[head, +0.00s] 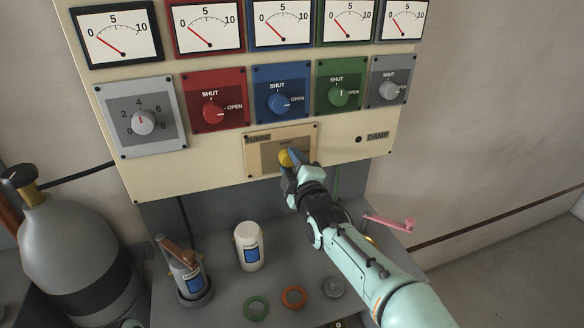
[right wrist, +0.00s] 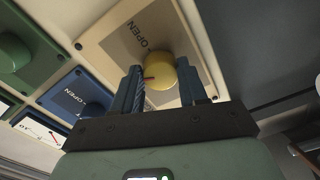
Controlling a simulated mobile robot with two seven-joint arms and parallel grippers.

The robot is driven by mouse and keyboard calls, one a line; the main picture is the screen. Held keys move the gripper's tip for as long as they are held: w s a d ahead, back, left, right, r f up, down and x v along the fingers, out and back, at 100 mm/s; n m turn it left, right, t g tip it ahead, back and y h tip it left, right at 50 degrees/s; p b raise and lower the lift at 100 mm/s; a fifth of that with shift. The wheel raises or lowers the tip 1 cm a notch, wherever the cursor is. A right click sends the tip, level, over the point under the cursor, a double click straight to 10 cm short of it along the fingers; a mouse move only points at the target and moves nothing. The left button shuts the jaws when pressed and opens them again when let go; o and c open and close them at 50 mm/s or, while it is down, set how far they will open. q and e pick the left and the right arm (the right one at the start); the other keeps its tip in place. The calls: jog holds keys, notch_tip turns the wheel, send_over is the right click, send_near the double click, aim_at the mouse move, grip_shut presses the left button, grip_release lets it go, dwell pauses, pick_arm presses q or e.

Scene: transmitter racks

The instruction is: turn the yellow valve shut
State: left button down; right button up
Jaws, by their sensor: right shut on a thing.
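The yellow valve (head: 286,156) is a round knob on a tan plate (head: 259,162) low on the cream panel, mostly covered by my right gripper in the head view. My right gripper (head: 291,163) reaches it from the lower right and is shut on it. In the right wrist view the yellow valve (right wrist: 160,73) sits between the two blue fingers of my right gripper (right wrist: 163,86). A small red mark shows on the knob's left side there, and OPEN is printed on the plate. The knob's exact setting is hard to tell.
Red (head: 213,112), blue (head: 279,103) and green (head: 338,96) knobs sit just above, under a row of gauges. A white bottle (head: 249,247), green ring (head: 256,308) and orange ring (head: 293,297) stand on the grey shelf below. A pink crank (head: 390,223) is right of my arm.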

jog(key=shift+n+b, duration=1.15)
jog(key=shift+n, duration=0.95)
jog(key=o, duration=1.1)
jog(key=shift+c, duration=0.2)
